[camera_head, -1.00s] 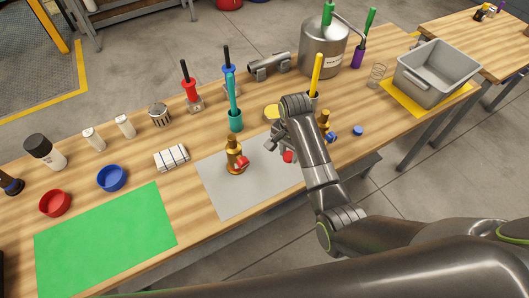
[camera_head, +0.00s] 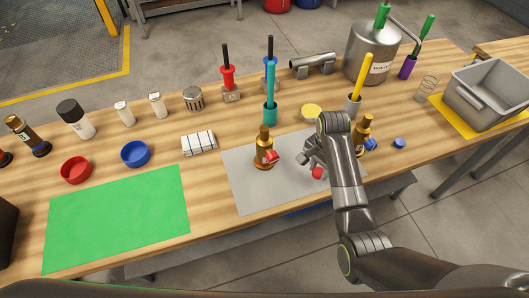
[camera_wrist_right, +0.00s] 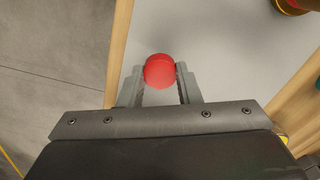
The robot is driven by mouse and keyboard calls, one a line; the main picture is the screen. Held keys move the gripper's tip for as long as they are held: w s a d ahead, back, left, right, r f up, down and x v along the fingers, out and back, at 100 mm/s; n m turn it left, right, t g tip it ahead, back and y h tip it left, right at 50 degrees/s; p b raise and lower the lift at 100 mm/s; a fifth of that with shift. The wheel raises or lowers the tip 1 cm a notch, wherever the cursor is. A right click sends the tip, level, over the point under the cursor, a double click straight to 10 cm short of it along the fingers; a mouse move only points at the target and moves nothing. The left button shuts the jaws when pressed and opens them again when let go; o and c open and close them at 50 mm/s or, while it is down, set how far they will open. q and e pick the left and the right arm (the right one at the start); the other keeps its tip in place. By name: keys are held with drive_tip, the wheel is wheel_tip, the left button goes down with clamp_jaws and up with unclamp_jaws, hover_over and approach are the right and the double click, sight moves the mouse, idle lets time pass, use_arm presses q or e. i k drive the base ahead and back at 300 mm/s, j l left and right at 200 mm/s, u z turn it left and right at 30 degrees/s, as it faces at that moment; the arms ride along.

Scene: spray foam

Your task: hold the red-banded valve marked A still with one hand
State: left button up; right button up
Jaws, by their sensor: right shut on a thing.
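A brass valve (camera_head: 263,152) with a red piece on its side stands upright on the grey mat (camera_head: 240,195); its letter is too small to read. Another brass valve (camera_head: 362,136), with blue on its side, stands to the right, partly behind my arm. My right gripper (camera_head: 315,165) is low over the mat between the two valves, apart from the red-marked one. It is shut on a small round red cap (camera_wrist_right: 159,71), which sits between the fingertips in the wrist view. A brass base (camera_wrist_right: 290,4) shows at that view's top right corner. My left gripper is not in view.
A teal-handled brush (camera_head: 270,110) stands behind the red-marked valve. A yellow disc (camera_head: 311,111) and a small blue cap (camera_head: 399,143) lie near the right arm. The green mat (camera_head: 120,220) at the left is clear. A grey bin (camera_head: 470,108) stands at right.

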sight(263, 141)
drive_tip(key=k, duration=0.65)
drive_tip(key=u, duration=1.25)
drive_tip(key=k+l, duration=0.1)
drive_tip(key=l, duration=0.4)
drive_tip(key=k+l, duration=0.1)
drive_tip(key=l, duration=0.35)
drive_tip(key=k+l, duration=0.1)
drive_tip(key=l, duration=0.4)
drive_tip(key=k+l, duration=0.1)
drive_tip(key=l, duration=0.4)
